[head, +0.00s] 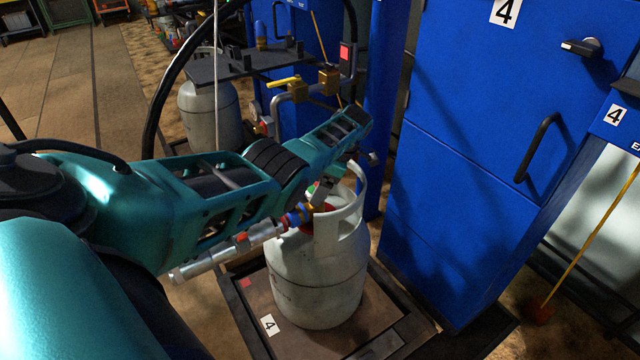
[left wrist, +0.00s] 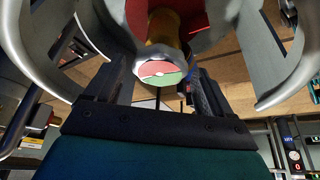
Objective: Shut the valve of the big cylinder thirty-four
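The big white-grey cylinder (head: 318,275) stands upright on a scale platform (head: 262,312) marked 4; I see no number thirty-four on it. Its valve knob, with a red and green face, shows below my left wrist in the head view (head: 313,188). In the left wrist view the knob (left wrist: 160,72) faces the camera, inside the cylinder's collar (left wrist: 290,80). My left gripper (left wrist: 158,84) is open, with one finger on each side of the knob. I cannot tell whether either finger touches it. My right gripper is not in view.
A hose fitting (head: 298,215) joins the valve side, under my left arm. A tall blue cabinet (head: 475,170) marked 4 stands close on the right. Behind are another grey cylinder (head: 208,118) and a pipe with a yellow-handled valve (head: 284,83).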

